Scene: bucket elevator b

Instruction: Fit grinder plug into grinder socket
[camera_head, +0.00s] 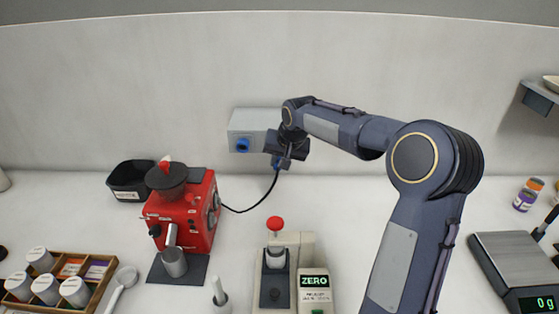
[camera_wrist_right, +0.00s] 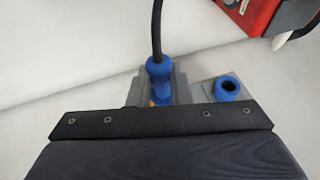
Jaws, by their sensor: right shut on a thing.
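The grinder plug is blue (camera_head: 276,162), with a black cable hanging from it to the red grinder (camera_head: 185,215). My right gripper (camera_head: 283,160) is shut on the plug at the front of the grey wall box (camera_head: 250,121). The plug and cable also show in the right wrist view (camera_wrist_right: 158,68), between the grey fingers. A round blue socket (camera_head: 242,145) is open and empty on the left of the box; its dark hole shows in the right wrist view (camera_wrist_right: 228,86). My gripper hides the box's right part, so I cannot tell whether the plug is seated there. My left gripper is out of view.
A black bin (camera_head: 128,194) stands behind the grinder. A tray of jars (camera_head: 98,292) is at left, a scale (camera_head: 505,255) at right. The counter below the box is clear.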

